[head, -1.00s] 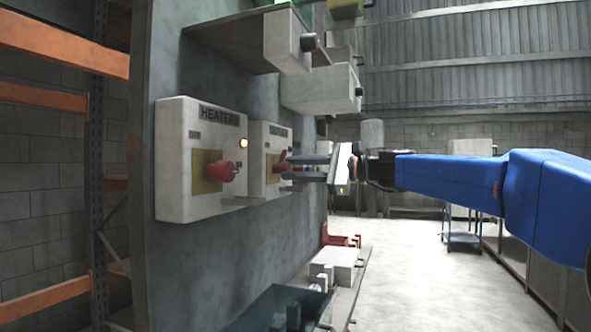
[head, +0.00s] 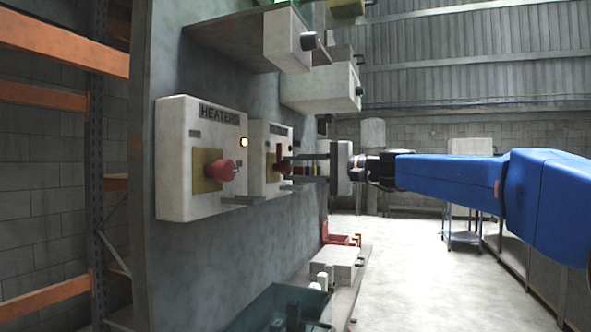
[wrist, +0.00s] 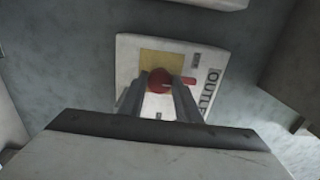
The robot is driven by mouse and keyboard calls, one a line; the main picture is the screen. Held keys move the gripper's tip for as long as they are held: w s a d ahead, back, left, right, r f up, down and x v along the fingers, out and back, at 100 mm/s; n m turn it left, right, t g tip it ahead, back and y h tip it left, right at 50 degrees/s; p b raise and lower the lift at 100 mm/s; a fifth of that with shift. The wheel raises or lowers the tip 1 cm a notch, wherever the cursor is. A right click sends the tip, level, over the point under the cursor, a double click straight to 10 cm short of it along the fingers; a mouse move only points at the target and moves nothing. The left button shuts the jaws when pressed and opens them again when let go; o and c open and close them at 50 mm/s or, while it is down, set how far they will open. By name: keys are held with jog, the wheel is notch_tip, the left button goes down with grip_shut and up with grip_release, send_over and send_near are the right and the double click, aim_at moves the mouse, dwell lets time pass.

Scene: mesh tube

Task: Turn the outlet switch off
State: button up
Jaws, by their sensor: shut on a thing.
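The outlet switch box (head: 256,150) is a pale box with a yellow plate, on the grey panel just beyond the heater box. Its red knob (head: 283,166) faces right, toward my gripper (head: 297,167). In the wrist view the label on the box (wrist: 212,62) begins "OUTL", and the rest is cut off by my gripper. The round red knob (wrist: 157,80) sits between my two fingertips (wrist: 164,86), which are shut on it. The knob's exact angle is partly hidden by the fingers.
The heater box (head: 172,170) with a red knob (head: 222,170) and a lit lamp (head: 243,141) is nearer. Other boxes (head: 288,42) jut out above. A bin (head: 262,308) and a shelf with parts (head: 338,262) lie below.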

jog(key=shift+f, duration=0.1)
dwell(0.4)
jog(key=o, duration=1.1)
jog(key=shift+c, duration=0.2)
jog(key=v, duration=1.7)
jog(key=shift+d, duration=0.2)
jog(key=shift+s, duration=0.1)
